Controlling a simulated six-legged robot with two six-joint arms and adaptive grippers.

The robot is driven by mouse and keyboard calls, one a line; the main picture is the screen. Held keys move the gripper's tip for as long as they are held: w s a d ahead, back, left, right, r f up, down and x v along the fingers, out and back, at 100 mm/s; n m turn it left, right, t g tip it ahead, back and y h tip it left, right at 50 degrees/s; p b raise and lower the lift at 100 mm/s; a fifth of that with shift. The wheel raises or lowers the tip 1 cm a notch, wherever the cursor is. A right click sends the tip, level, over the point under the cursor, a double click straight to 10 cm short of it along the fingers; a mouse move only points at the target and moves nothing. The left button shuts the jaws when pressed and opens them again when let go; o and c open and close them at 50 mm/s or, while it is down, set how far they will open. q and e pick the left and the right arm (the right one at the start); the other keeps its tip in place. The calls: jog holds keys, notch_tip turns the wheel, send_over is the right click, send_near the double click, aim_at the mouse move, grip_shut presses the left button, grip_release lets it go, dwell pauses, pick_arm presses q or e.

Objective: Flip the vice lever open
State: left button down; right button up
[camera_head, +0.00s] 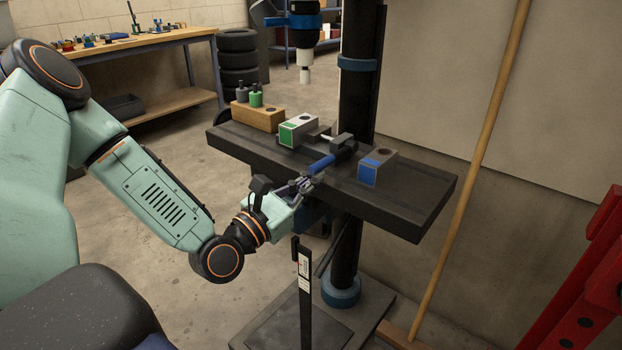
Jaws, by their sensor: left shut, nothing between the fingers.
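The vice (343,142) sits on the dark drill-press table, with a dark clamp part. A blue lever (321,163) slopes from it down toward the front left edge of the table. My left gripper (308,182) is at the table's front edge, with its fingers shut and empty close to the lever's lower end. I cannot tell whether the fingertips touch the lever. My right gripper is out of view.
A drill head (305,40) hangs above; a dark column (360,95) rises behind. A broom handle (478,160) leans at right.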

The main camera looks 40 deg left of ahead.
pick_arm(q)
jog(key=shift+r+g+p, duration=1.8)
jog(key=shift+r+p, duration=0.75)
jog(key=shift+p, duration=3.05)
jog(key=r+g+p, duration=0.1)
jog(key=p, duration=0.1)
jog(key=w+r+g+p, duration=0.1)
jog(key=p, duration=0.1)
jog(key=r+g+p, duration=0.2)
jog(key=shift+w+d+y, duration=0.1)
jog(key=shift+w+y, duration=0.25)
jog(key=shift+y, duration=0.05)
jog(key=shift+w+r+g+p, duration=0.4)
jog(key=shift+r+g+p, duration=0.2)
jog(key=shift+p, duration=0.1)
jog(key=shift+w+d+r+g, duration=0.1)
jog(key=shift+w+r+g, duration=0.5)
jog(key=shift+w+g, duration=0.15)
jog(key=shift+w+r, duration=0.3)
